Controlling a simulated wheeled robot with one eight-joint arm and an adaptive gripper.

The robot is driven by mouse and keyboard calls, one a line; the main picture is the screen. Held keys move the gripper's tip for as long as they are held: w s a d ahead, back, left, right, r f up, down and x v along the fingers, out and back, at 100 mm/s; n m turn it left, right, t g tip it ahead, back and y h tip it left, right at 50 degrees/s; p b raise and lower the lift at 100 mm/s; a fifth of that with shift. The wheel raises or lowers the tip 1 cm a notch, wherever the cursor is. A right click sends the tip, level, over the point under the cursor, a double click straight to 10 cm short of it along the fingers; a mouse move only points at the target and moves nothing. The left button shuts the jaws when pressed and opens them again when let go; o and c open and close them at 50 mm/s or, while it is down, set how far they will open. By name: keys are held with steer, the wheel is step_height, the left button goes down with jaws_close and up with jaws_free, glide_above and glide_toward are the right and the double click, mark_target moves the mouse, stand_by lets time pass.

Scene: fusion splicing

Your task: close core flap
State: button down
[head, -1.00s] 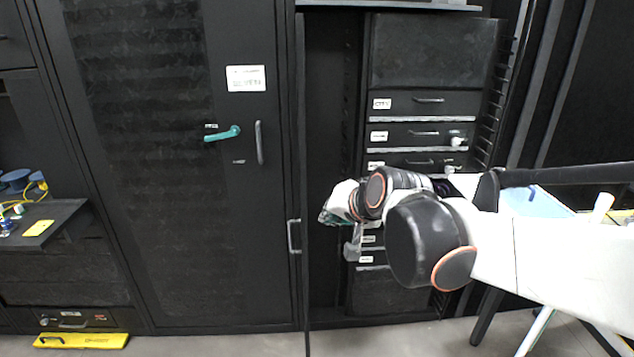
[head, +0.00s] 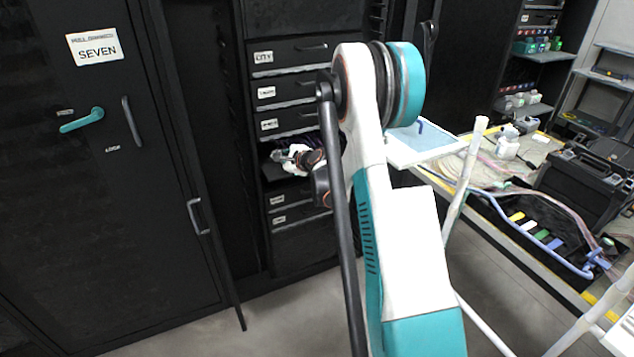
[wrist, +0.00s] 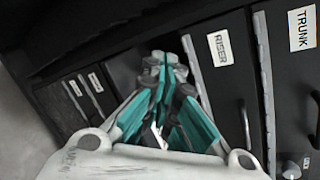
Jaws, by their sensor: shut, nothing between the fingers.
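The black rack in the head view holds a column of labelled flaps. Below the third label is a dark open slot (head: 303,139) with a dark plate, seemingly a lowered flap (head: 272,172), at its lower edge. I cannot read a CORE label; my arm and gripper hide part of this level. My gripper (head: 280,156) is small there, in front of the slot. In the wrist view my gripper (wrist: 158,62) has its teal fingers together and empty, pointing at the rack left of the RISER flap (wrist: 228,80). Whether it touches the flap, I cannot tell.
The TRUNK flap (wrist: 297,80) is at the right in the wrist view. A black cabinet door marked SEVEN (head: 95,150) stands left in the head view. A white-topped stand (head: 425,148) and a cluttered workbench (head: 560,200) are at the right.

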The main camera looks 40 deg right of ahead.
steer(key=s+d+f+m+t+h, duration=0.1)
steer(key=s+d+f+m+h, duration=0.15)
steer(key=d+f+m, duration=0.6)
steer(key=s+d+f+m+t+h, duration=0.1)
steer(key=s+d+f+m, duration=0.3)
steer(key=d+f, duration=0.85)
steer(key=w+f+b, duration=0.4)
steer(key=w+b, duration=0.1)
steer(key=w, duration=0.5)
steer(key=shift+s+a+r, duration=0.15)
steer(key=shift+r, duration=0.5)
steer(key=shift+s+a+r, duration=0.15)
steer(key=shift+a+r, duration=0.05)
steer(key=shift+r, duration=0.5)
steer(key=shift+s+a+r, duration=0.15)
steer(key=shift+r, duration=0.5)
steer(key=shift+r, duration=0.15)
